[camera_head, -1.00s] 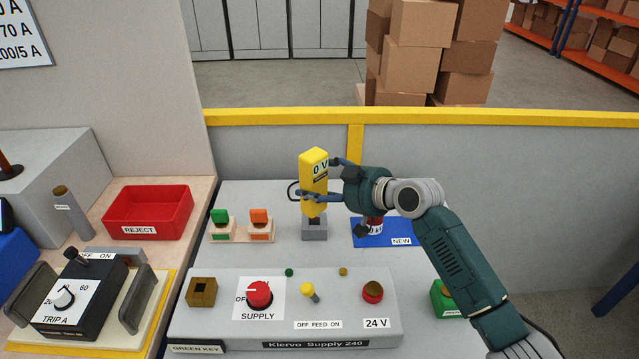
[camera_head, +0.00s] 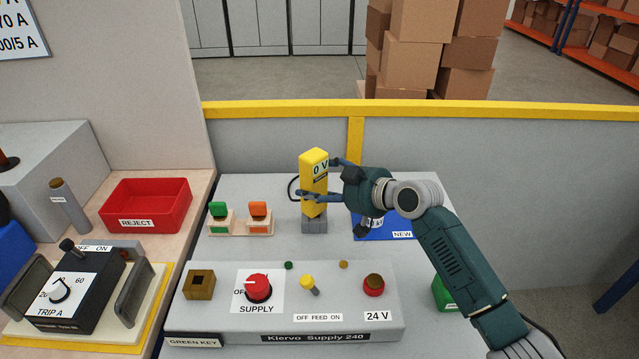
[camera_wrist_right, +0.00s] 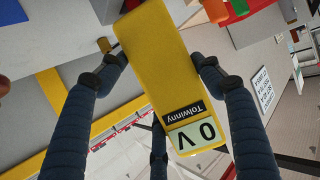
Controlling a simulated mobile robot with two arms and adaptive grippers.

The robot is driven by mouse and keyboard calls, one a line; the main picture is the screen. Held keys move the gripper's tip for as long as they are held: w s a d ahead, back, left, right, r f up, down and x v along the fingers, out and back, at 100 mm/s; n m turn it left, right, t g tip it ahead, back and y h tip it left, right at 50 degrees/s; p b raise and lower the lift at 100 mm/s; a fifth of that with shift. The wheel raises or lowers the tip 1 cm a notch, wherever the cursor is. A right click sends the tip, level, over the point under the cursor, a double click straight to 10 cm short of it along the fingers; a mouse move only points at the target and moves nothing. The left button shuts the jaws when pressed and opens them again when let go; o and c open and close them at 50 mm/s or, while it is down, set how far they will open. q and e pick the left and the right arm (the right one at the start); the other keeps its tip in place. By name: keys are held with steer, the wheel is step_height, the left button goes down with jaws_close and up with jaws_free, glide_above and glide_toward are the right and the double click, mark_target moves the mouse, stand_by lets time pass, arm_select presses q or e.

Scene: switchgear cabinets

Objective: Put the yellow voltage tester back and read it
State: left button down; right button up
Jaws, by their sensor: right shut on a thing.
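The yellow voltage tester (camera_head: 313,180) stands upright on the small grey holder (camera_head: 314,226) behind the supply panel. Its display reads 0 V, and the reading also shows upside down on the tester in the right wrist view (camera_wrist_right: 172,80). My right gripper (camera_head: 322,181) is shut on the tester from the right, with fingers on both sides of it. The tester's lower end meets the holder; how deep it sits cannot be told. My left gripper is not in view.
The Klervo Supply 240 panel (camera_head: 225,322) with a red supply knob (camera_head: 259,287) lies in front. Green and orange keys (camera_head: 258,209) stand left of the holder. A blue NEW mat (camera_head: 400,228) lies right, partly behind my gripper. A red REJECT tray (camera_head: 160,195) is at left.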

steer(key=shift+f+b, duration=0.4)
steer(key=shift+f, duration=0.1)
steer(key=o, duration=1.4)
steer(key=shift+f, duration=0.1)
steer(key=shift+s+d, duration=0.1)
